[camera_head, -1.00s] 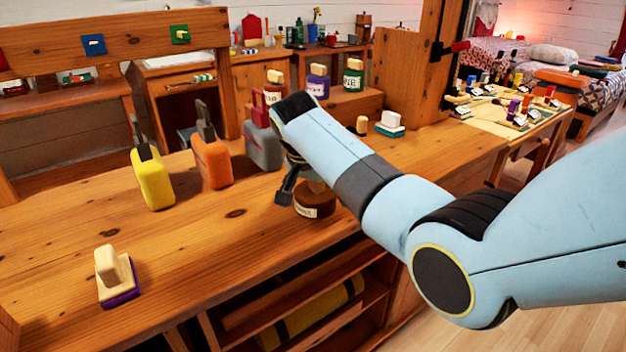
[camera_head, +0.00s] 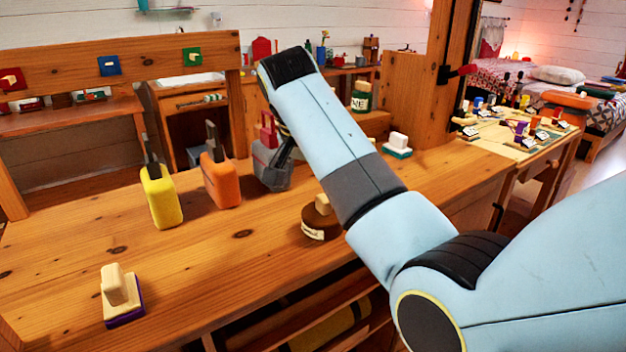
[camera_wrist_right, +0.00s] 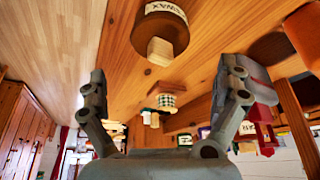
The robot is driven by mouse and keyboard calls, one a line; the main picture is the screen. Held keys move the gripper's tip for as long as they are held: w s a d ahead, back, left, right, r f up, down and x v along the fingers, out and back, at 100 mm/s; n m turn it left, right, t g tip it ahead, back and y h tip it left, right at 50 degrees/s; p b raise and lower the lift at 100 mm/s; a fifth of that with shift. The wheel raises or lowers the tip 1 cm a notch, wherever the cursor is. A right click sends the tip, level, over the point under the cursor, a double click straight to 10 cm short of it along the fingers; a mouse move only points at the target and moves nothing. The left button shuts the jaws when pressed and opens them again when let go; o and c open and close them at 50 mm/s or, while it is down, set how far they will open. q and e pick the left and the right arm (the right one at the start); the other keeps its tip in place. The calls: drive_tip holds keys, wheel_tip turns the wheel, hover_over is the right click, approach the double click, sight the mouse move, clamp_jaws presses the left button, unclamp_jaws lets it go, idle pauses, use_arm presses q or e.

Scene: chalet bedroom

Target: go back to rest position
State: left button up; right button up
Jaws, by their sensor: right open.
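My right gripper (camera_head: 283,152) is partly hidden behind my blue right arm in the head view. In the right wrist view its two fingers (camera_wrist_right: 165,85) stand wide apart with nothing held between them. A brown round jar (camera_head: 318,222) with a pale wooden knob stands on the bench below and right of the gripper. It also shows at the top of the wrist view (camera_wrist_right: 160,25). A grey block-shaped item (camera_head: 271,178) with a red top stands close by the gripper in the picture; I cannot tell the gap. My left gripper is out of view.
The wooden bench (camera_head: 215,265) holds a yellow item (camera_head: 160,196), an orange item (camera_head: 221,180) and a purple-based wooden-handled block (camera_head: 123,305). A green jar (camera_head: 361,97) and a teal-based block (camera_head: 397,147) are farther back. The bench's front middle is clear.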

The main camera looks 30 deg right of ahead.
drive_tip(key=s+d+f+n+y, duration=0.1)
drive_tip(key=s+f+n, duration=0.25)
drive_tip(key=s, duration=0.55)
drive_tip(key=s+d+f+n, duration=0.1)
drive_tip(key=s+f+n, duration=0.1)
drive_tip(key=s+f, duration=0.45)
drive_tip(key=s+a+r+n+y, duration=0.25)
drive_tip(key=s+n, duration=0.35)
drive_tip(key=s, duration=1.1)
wheel_tip(320, 180, down, 26)
drive_tip(key=s+d, duration=0.2)
drive_tip(key=s, duration=0.1)
drive_tip(key=s+d+f+g, duration=0.1)
drive_tip(key=s+f, duration=1.4)
drive_tip(key=s, duration=0.2)
drive_tip(key=shift+s+f+g+h, duration=0.3)
drive_tip(key=shift+s+h, duration=0.05)
